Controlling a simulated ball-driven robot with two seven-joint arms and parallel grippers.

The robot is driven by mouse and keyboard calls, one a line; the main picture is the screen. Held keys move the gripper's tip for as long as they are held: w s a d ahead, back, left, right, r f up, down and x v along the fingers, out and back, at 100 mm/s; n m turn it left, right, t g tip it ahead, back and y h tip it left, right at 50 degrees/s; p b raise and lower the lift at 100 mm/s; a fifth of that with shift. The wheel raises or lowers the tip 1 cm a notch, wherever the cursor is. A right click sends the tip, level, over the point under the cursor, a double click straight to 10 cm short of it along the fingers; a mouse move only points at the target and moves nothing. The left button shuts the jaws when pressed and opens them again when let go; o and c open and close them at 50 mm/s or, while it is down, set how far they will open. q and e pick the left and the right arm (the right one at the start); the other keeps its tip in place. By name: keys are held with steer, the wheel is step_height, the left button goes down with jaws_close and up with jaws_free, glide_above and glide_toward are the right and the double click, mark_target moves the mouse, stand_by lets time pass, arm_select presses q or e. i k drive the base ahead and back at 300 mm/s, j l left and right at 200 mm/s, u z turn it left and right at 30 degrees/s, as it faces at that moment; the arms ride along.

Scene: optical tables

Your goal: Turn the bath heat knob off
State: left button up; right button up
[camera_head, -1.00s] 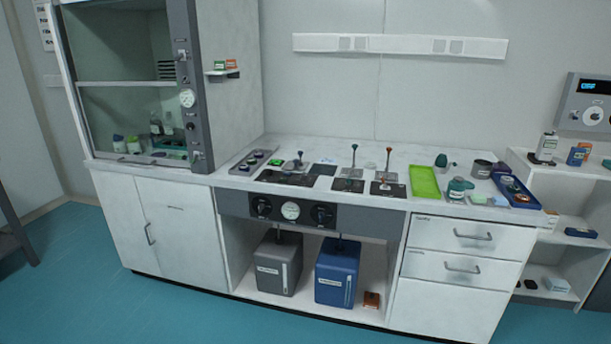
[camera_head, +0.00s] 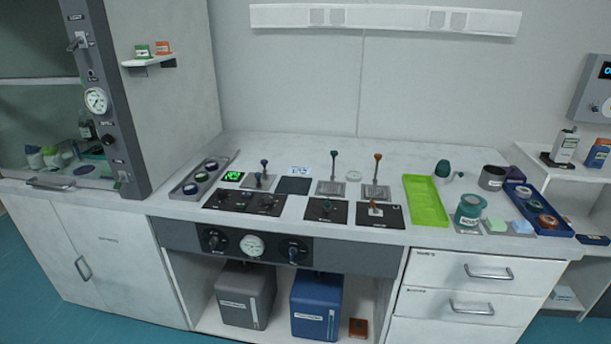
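Two black knobs sit on the dark front panel (camera_head: 340,257) below the bench top, a left knob (camera_head: 215,241) and a right knob (camera_head: 292,251). A round white gauge (camera_head: 252,246) is between them. The labels are too small to read, so I cannot tell which one is the bath heat knob or how it is set. More small knobs stand on the black plates (camera_head: 244,201) on the bench top. Neither of my grippers is in view.
The fume hood (camera_head: 120,110) stands at the left. A green tray (camera_head: 425,201), a teal-topped jar (camera_head: 470,210) and a blue tray (camera_head: 538,212) are on the bench's right. Grey (camera_head: 243,296) and blue (camera_head: 318,306) containers stand in the open bay below. The bench front is clear.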

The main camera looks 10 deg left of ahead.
mark_target(269, 197)
steer(key=i+j+z, duration=0.35)
steer(key=j+z, duration=0.15)
steer(key=j, duration=0.15)
steer(key=i+j+z, duration=0.2)
steer(key=j, duration=0.15)
steer(key=j+z, duration=0.25)
steer(key=j, duration=0.15)
